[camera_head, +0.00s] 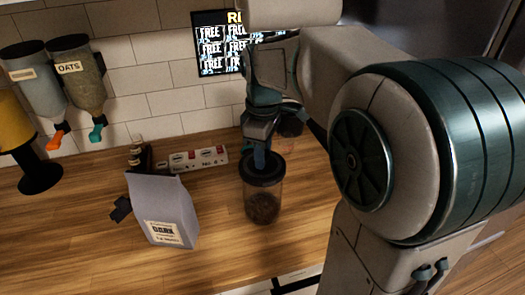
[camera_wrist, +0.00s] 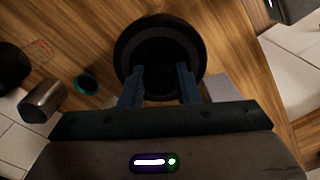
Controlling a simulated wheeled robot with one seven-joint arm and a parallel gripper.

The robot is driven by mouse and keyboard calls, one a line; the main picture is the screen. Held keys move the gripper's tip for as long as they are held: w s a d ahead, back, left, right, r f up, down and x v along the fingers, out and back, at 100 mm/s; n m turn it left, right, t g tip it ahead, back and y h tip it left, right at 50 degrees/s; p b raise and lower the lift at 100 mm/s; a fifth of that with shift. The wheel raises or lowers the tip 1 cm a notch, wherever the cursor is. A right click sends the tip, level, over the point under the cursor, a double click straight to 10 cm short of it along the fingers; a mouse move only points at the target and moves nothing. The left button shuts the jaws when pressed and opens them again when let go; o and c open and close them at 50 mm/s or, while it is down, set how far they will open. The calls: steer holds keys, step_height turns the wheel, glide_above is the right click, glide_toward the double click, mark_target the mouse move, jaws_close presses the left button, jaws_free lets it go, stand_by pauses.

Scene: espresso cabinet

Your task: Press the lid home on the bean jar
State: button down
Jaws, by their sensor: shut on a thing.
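The bean jar (camera_head: 264,205) is a clear cylinder with dark beans in its lower part, standing upright on the wooden counter. A round dark lid (camera_head: 262,181) sits at the jar's mouth; whether a thin gap is left under it is too small to tell. The lid also shows from above in the wrist view (camera_wrist: 160,30), covering the jar. My gripper (camera_head: 262,158) points down over the middle of the lid. Its two blue fingers (camera_wrist: 159,78) stand apart, shut on the lid's dark middle part, whose shape is hard to make out.
A grey bag (camera_head: 163,205) with a label stands left of the jar. Behind are a power strip (camera_head: 198,158) and small dark bottles (camera_head: 137,155). Dispensers (camera_head: 78,75) hang on the tiled wall at left. The counter in front of the jar is clear.

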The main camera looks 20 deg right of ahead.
steer(key=c, duration=0.5)
jaws_free()
steer(key=shift+r+p, duration=3.35)
steer(key=shift+r, duration=0.7)
